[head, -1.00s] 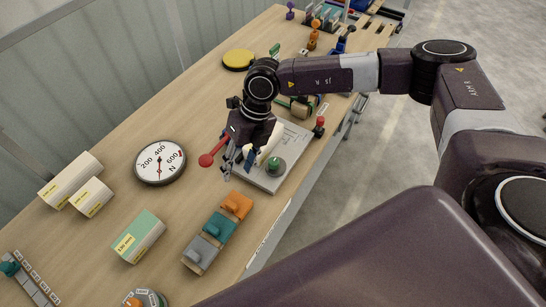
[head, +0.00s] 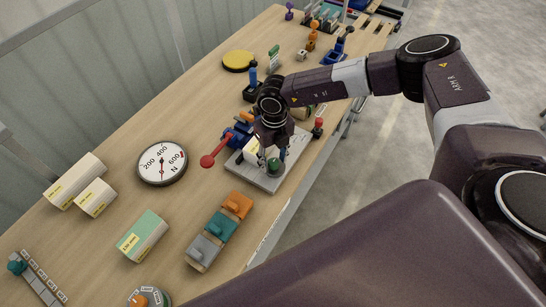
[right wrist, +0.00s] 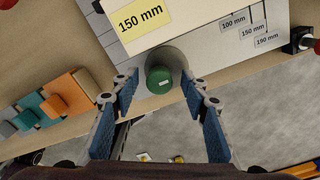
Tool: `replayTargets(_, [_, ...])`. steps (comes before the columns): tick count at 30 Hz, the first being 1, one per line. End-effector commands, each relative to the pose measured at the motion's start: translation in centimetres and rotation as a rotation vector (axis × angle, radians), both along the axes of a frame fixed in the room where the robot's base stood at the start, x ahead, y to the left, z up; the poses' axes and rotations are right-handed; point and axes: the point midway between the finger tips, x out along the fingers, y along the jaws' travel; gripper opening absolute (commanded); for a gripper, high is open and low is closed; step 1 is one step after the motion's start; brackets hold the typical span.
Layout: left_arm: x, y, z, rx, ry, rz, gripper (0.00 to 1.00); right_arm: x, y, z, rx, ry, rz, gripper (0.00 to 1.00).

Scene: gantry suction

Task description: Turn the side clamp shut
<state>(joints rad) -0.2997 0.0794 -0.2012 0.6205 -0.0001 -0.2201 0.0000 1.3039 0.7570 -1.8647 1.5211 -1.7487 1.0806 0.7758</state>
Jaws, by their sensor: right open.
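The side clamp (head: 238,134) is a blue piece at the far left edge of a grey plate (head: 262,181) on the bench. Its lever with a red ball knob (head: 207,161) sticks out toward the lower left. My right gripper (head: 273,153) is over the plate, beside the clamp. In the right wrist view my right gripper (right wrist: 159,80) is open, its blue-padded fingers either side of a green knob (right wrist: 159,79) on a grey round piece. I cannot tell whether they touch it. The green knob also shows in the head view (head: 274,165). My left gripper is out of view.
A dial gauge (head: 162,163) lies left of the plate. A rack of orange, teal and grey blocks (head: 220,229) stands in front. A red-topped post (head: 318,124) is at the plate's right. White boxes (head: 75,180) and a green-topped box (head: 142,236) are at left.

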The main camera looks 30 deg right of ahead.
Motion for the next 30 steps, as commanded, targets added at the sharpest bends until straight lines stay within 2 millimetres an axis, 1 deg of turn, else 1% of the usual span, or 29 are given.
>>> replayTargets(5, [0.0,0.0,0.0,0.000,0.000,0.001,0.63,0.0,0.0,0.0,0.000,0.000,0.000,0.42])
replayTargets(6, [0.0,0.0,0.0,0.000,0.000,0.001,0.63,0.0,0.0,0.0,0.000,0.000,0.000,0.39])
replayTargets(17, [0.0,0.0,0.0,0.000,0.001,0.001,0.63,0.0,0.0,0.0,0.001,-0.001,0.000,0.00])
replayTargets(24, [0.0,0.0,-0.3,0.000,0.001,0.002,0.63,0.1,0.0,-0.1,0.001,-0.001,0.020,0.00])
replayTargets(30, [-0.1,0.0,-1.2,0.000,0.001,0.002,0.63,0.1,0.1,-0.2,0.001,-0.003,0.107,0.00])
